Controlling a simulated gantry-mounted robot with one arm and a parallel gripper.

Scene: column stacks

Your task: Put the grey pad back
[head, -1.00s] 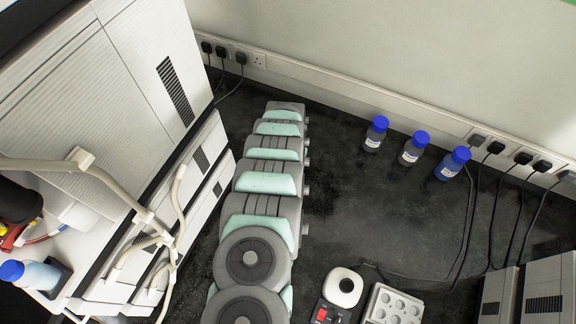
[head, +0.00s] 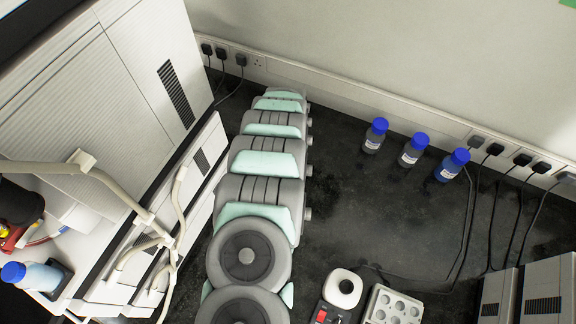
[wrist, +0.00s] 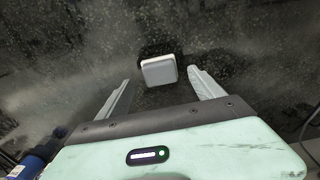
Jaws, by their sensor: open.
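The grey pad (wrist: 158,70) is a small, pale, square block with rounded corners. In the wrist view it lies on the dark bench top, ahead of my gripper (wrist: 160,78) and roughly centred between the two finger lines. My gripper is open, with its pale fingers spread to either side and nothing held between them. The pad looks a little beyond the fingertips, and I see no contact. In the head view neither the pad nor the gripper fingers show; my own arm covers the middle of the bench.
Blue-capped bottles (head: 413,150) stand near the back wall. A small device with a round white top (head: 342,288) and a white block with wells (head: 394,306) sit at the front. Cables (head: 468,220) trail at the right. Large white instruments (head: 100,100) fill the left.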

